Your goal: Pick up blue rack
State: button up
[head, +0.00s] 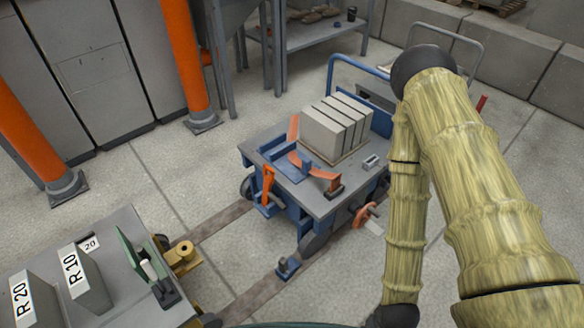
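A small blue frame (284,164), which looks like the blue rack, lies on the grey top of a blue cart (262,150). An orange curved piece (318,172) lies beside it or across it, so part of the frame is hidden. Pale grey slabs (335,125) stand in a row just behind it. My arm, in a yellowish ribbed cover, fills the right side and runs out at the bottom edge. My gripper is outside the picture, so its distance to the rack does not show.
An orange handwheel (362,214) and an orange handle (268,185) stick out from the cart. A grey table (125,228) with labelled blocks stands at the lower left. Orange posts (183,55) stand at the left.

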aim_at(287, 152)
jog(key=k, duration=1)
jog(key=z, duration=0.55)
jog(key=i, duration=1.25)
jog(key=u, duration=0.65)
jog(key=i, duration=0.4)
jog(key=u, duration=0.5)
